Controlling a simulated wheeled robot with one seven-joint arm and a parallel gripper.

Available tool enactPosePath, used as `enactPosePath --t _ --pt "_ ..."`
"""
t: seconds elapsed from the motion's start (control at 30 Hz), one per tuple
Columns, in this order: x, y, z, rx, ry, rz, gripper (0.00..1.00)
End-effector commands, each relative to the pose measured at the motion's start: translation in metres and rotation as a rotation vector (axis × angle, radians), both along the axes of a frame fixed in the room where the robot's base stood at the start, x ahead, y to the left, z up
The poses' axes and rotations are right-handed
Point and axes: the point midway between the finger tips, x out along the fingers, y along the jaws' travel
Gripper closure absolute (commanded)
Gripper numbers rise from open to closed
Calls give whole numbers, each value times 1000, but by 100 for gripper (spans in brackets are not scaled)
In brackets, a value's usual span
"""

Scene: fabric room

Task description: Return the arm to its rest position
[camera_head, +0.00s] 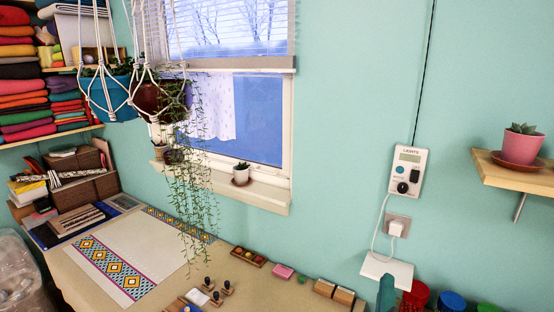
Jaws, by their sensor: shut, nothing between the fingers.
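My arm and my gripper do not show in the head view. The task names no other object. A long worktable (85,277) runs along the teal wall below the window. The wall control box (408,172), labelled LIGHTS, has a small display, a button and a dark knob. A cable runs up from it, and a white lead links it to a plug in the socket (397,227) below.
Hanging plants in a blue pot (108,98) and a brown pot (150,97) dangle over the table. A wooden shelf (515,171) with a pink-potted succulent juts out at right. Patterned cloth (125,262), stamps and blocks lie on the table. Coloured-lid jars stand at bottom right.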

Motion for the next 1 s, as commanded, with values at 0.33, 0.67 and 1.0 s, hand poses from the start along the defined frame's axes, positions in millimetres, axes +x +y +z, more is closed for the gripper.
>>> enactPosePath --t 0.33,0.67,1.0 --pt "-27 65 -114 269 -31 84 100" --pt "-83 124 -199 517 -47 145 100" --pt "-166 177 -261 763 -45 190 100"
